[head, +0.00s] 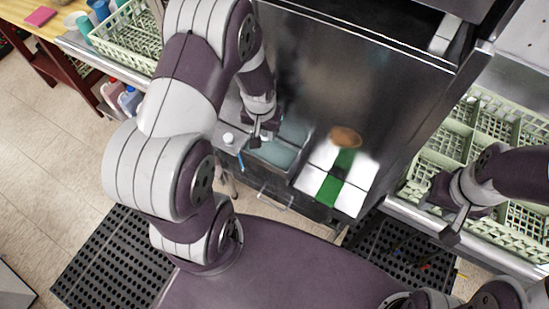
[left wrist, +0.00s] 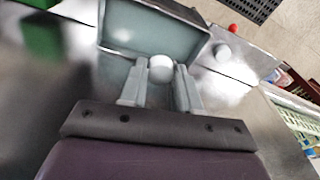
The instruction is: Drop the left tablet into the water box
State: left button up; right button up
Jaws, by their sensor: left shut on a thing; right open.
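My left gripper (head: 262,136) is at the left part of the water box (head: 280,158), a grey open box with bluish water. In the left wrist view, its fingers (left wrist: 160,72) are shut on a round white tablet (left wrist: 160,68). The held tablet appears against the inside of the water box (left wrist: 122,36); its exact height cannot be told. A second white round thing (head: 228,138) sits on the steel surface left of the box, and it also shows in the left wrist view (left wrist: 222,52). My right gripper (head: 451,218) is open and empty at the right.
A white and green cloth (head: 318,170) lies right of the box, with a blurred brown thing (head: 345,138) at its far edge. Green racks stand at the right (head: 436,155) and upper left (head: 128,40). A steel cabinet (head: 325,85) rises behind the box.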

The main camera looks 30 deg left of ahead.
pick_arm(q)
jog(key=shift+w+f, duration=0.1)
jog(key=shift+f, duration=0.3)
jog(key=shift+s+a+r, duration=0.15)
jog(key=shift+s, duration=0.1)
jog(key=o, duration=1.1)
jog(key=shift+s+a, duration=0.1)
jog(key=shift+s, duration=0.05)
jog(key=shift+w+d, duration=0.2)
jog(key=shift+w, duration=0.05)
jog(key=r+b, duration=0.1)
jog(key=r, duration=0.3)
jog(key=s+r, duration=0.1)
jog(key=r, duration=0.3)
jog(key=r+b, duration=0.1)
jog(key=r, duration=0.3)
jog(key=shift+s+r+b, duration=0.3)
jog(key=shift+b, duration=0.05)
pick_arm(e)
jog(key=f, duration=0.3)
jog(key=shift+s+a+f, duration=0.1)
jog(key=shift+s+a, duration=0.05)
jog(key=shift+a, duration=0.05)
